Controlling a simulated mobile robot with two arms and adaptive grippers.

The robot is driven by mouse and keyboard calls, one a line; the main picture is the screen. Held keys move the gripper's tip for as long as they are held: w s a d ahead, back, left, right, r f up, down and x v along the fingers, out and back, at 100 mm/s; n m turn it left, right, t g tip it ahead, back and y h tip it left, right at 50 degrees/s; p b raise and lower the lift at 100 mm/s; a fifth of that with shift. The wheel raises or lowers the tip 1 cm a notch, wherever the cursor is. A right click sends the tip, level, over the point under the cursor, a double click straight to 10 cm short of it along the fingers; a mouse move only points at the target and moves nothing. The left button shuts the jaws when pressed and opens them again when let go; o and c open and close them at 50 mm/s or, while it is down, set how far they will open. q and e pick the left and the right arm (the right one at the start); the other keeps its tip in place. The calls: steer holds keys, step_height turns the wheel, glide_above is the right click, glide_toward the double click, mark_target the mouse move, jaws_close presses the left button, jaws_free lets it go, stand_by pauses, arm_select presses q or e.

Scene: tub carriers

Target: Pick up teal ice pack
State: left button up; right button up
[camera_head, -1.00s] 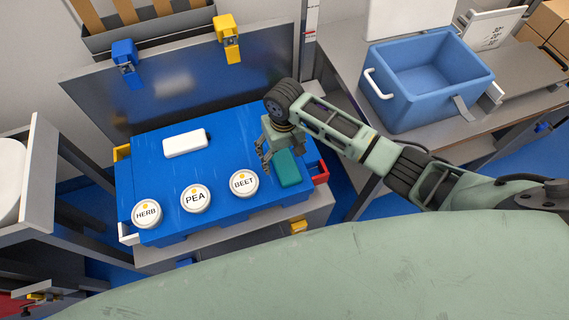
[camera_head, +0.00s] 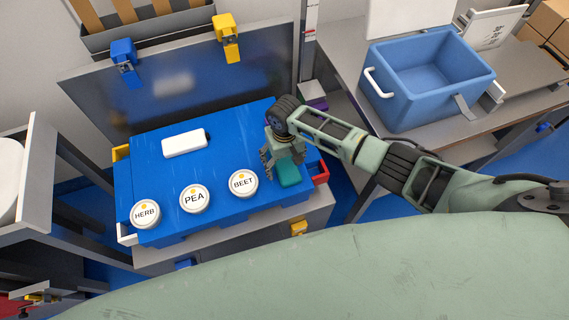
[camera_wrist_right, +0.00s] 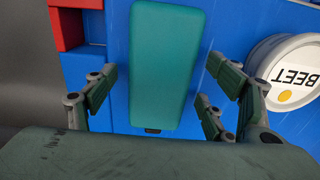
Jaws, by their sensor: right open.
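The teal ice pack (camera_head: 288,173) lies on the blue surface at its right end, partly hidden behind my right gripper in the head view. In the right wrist view the ice pack (camera_wrist_right: 166,65) lies lengthwise between the open fingers. My right gripper (camera_head: 272,170) is open and empty, just above the ice pack; in the wrist view its fingers (camera_wrist_right: 158,95) stand on both sides of the pack, with gaps to it. My left gripper is not in view.
Tubs labelled HERB (camera_head: 146,214), PEA (camera_head: 195,198) and BEET (camera_head: 243,183) stand on the blue surface (camera_head: 225,157). The BEET tub is closest to the gripper. A white block (camera_head: 185,143) lies behind them. A red bracket (camera_head: 319,172) is at the right edge. An open blue cooler (camera_head: 425,85) stands right.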

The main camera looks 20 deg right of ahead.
steer(key=c, duration=1.5)
steer(key=shift+r, duration=0.1)
